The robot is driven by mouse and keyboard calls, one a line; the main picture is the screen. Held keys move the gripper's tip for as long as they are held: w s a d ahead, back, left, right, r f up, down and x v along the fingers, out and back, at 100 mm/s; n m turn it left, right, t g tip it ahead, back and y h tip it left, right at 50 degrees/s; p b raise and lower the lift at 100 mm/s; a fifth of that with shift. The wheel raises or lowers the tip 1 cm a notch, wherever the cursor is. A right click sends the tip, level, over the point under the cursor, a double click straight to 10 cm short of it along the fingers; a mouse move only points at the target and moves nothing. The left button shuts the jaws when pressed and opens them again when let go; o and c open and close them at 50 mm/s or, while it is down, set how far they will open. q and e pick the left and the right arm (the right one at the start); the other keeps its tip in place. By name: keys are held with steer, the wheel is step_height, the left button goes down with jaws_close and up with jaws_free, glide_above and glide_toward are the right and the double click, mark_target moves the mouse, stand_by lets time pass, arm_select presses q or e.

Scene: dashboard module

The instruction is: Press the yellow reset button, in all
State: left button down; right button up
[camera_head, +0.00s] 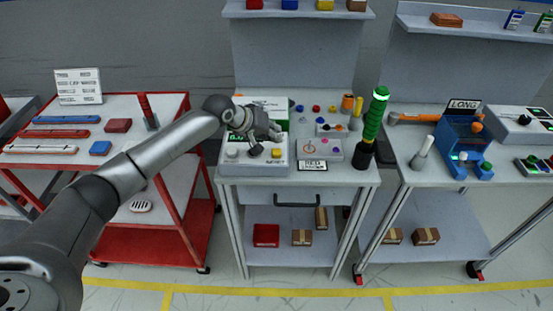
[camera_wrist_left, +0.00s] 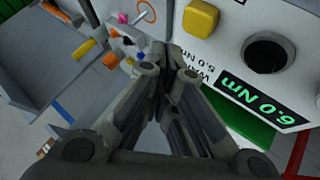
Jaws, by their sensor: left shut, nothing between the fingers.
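The yellow button (camera_head: 277,152) is on the front right of a white module box (camera_head: 243,168) on the middle bench. In the left wrist view the yellow button (camera_wrist_left: 201,18) is a rounded yellow block at the top, on the white face beside a dark round hole (camera_wrist_left: 267,54) and a green "6.0 Nm" display (camera_wrist_left: 262,100). My left gripper (camera_head: 276,134) is over the box, behind the button in the head view. In the wrist view its fingers (camera_wrist_left: 172,58) are shut and empty, with a visible gap to the button. My right gripper is not in view.
A green stack light (camera_head: 376,112) stands at the bench's right edge. A "RED" card (camera_head: 313,165) and a small panel (camera_head: 318,149) lie right of the box. A red cart (camera_head: 75,175) with tools stands left; another bench with a blue fixture (camera_head: 462,140) stands right.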

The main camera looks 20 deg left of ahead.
mark_target(276, 153)
arm_select(q)
steer(key=shift+f, duration=0.85)
steer(key=shift+f, duration=0.1)
stand_by(0.6)
steer(key=shift+f, duration=0.35)
